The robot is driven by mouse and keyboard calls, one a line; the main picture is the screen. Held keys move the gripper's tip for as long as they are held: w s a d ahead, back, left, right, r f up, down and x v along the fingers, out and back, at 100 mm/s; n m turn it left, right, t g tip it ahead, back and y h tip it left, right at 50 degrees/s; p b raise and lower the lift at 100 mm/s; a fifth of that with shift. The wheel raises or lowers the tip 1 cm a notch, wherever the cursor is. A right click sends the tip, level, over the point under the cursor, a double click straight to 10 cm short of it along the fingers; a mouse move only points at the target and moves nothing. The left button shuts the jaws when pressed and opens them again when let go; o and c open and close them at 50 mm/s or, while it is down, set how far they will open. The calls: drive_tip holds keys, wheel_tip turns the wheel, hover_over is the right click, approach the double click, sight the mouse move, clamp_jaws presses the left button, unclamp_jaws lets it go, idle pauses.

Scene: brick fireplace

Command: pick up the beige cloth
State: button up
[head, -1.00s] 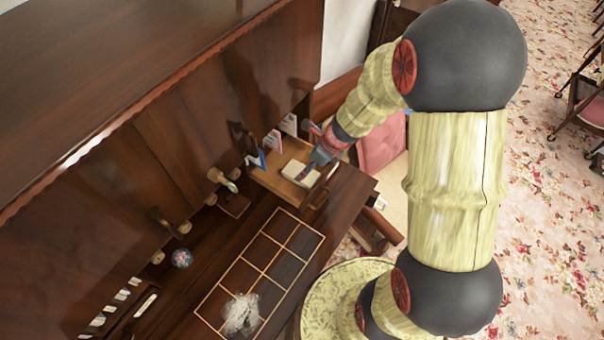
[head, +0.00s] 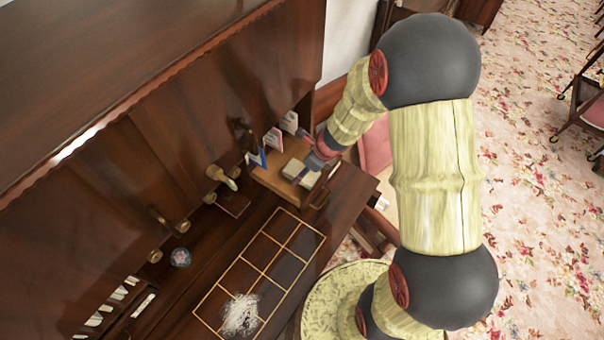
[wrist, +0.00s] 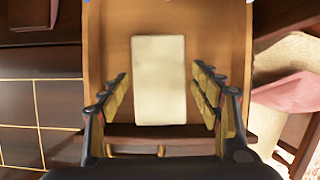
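The beige cloth (wrist: 159,80) looks like a flat, folded rectangle lying in a wooden tray (wrist: 108,20). In the head view the cloth (head: 296,170) is partly covered by my gripper (head: 308,172). In the wrist view my gripper (wrist: 160,98) is open, with one finger on each side of the cloth and a gap showing on both sides. I cannot tell how high the fingertips are above the cloth.
The tray stands on a dark desk with a gold grid (head: 268,262). A white tangled item (head: 240,315) lies on the grid's near end. Upright cards (head: 273,140) stand at the tray's back. A round ornament (head: 181,257) and cabinet doors (head: 150,150) are to the left. A pink chair (head: 375,150) is behind.

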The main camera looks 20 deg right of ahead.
drive_tip(key=c, duration=0.9)
wheel_tip(320, 180, up, 10)
drive_tip(key=p, duration=0.3)
drive_tip(key=o, duration=0.6)
drive_tip(key=shift+c, duration=0.2)
drive_tip(key=c, duration=0.4)
